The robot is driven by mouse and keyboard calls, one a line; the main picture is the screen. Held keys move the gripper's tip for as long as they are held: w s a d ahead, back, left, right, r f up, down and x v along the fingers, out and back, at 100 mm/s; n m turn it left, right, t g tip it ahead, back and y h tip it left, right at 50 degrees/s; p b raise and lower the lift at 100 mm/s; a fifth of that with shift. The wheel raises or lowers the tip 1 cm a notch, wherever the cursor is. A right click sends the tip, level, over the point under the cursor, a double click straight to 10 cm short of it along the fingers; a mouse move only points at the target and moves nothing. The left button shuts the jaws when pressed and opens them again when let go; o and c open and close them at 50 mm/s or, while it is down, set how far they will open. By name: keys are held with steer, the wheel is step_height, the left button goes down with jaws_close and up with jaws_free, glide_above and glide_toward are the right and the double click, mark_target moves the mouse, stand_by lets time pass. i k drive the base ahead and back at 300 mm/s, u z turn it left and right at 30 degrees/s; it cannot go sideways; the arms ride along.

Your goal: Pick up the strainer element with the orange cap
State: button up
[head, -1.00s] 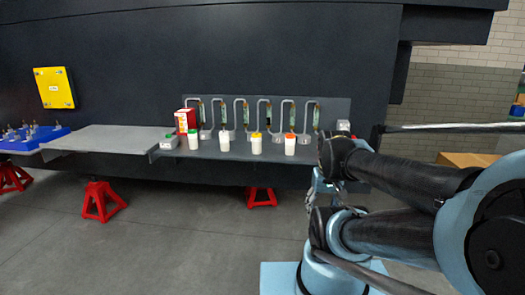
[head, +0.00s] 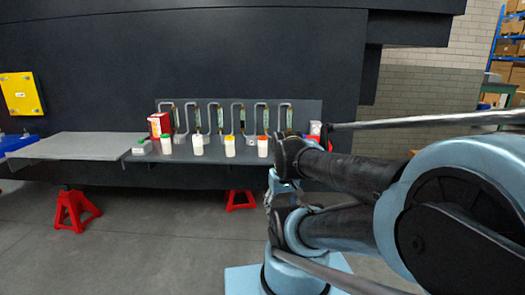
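The strainer element with the orange cap (head: 262,147) is a white upright cylinder on the grey shelf along the dark chassis. It is the rightmost in a row of white cylinders with differently coloured caps. The yellow-capped one (head: 229,148) is to its left, then a white-capped one (head: 197,146) and a green-capped one (head: 166,146). My gripper (head: 270,196) seems to be the small grey part at the arm's end, below the shelf and apart from the strainer elements. The arm links partly hide it, and its fingers are not clear.
Bent grey pipes (head: 238,108) stand behind the row on a back panel. A red and white box (head: 159,124) is at the row's left end. A bare grey shelf (head: 80,146) extends left. Red stands (head: 72,210) are on the floor below.

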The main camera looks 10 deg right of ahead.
mark_target(262, 140)
steer(key=u, duration=0.1)
steer(key=k, duration=1.25)
steer(key=z, duration=0.5)
steer(key=i, duration=1)
steer(key=u, duration=0.05)
